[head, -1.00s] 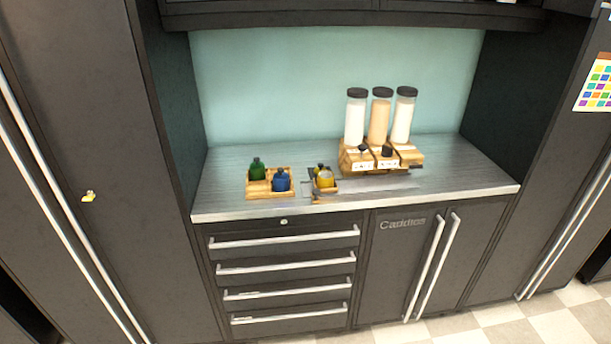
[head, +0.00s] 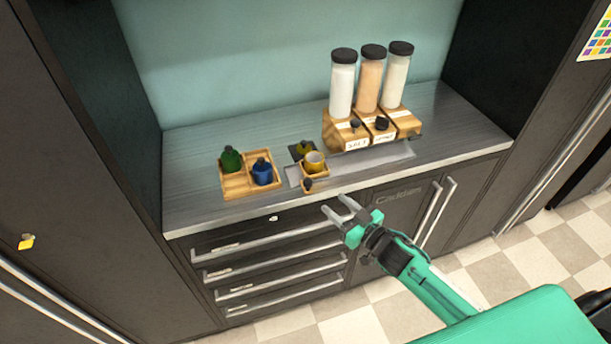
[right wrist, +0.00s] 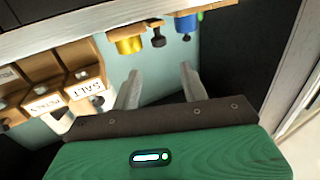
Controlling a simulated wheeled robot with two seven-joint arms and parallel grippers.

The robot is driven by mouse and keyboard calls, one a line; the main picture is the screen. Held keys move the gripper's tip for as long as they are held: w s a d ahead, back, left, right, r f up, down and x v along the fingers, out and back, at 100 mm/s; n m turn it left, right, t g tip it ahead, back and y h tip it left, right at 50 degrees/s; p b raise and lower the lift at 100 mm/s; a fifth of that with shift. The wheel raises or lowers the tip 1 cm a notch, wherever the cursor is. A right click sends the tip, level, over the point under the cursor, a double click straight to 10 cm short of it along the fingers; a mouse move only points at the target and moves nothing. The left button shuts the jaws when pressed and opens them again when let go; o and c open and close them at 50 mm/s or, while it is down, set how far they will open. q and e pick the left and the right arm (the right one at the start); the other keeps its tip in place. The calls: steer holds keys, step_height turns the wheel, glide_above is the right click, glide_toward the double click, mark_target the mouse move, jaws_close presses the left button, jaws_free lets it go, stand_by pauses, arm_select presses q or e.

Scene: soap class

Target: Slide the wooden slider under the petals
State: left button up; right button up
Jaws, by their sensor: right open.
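The wooden slider (head: 316,173) holds a yellow cup (head: 315,161) and has a dark knob at its front. It sits on a grey track left of the dispensers. The petals dispenser (head: 371,85) is the middle one of three, with pinkish contents and a wooden base. My right gripper (head: 338,208) is open and empty, in front of the counter edge and apart from the slider. In the right wrist view, the slider (right wrist: 116,18) and its knob (right wrist: 158,37) show beyond the open fingers (right wrist: 160,78). My left gripper is not in view.
The salt dispenser (head: 342,84) is left of the petals, and another dispenser (head: 397,76) is right. A wooden tray (head: 235,188) holds green and blue bottles at the left. Drawer handles (head: 270,243) project below the counter.

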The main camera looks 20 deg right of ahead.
mark_target(310, 183)
steer(key=p+x, duration=0.3)
steer(key=x, duration=0.8)
steer(key=shift+w, duration=0.1)
steer(key=shift+w+a, duration=0.25)
steer(key=shift+w, duration=0.25)
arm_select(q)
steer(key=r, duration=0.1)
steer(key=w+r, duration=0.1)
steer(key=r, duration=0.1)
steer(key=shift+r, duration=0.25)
arm_select(e)
steer(key=shift+d, duration=0.1)
jaws_close()
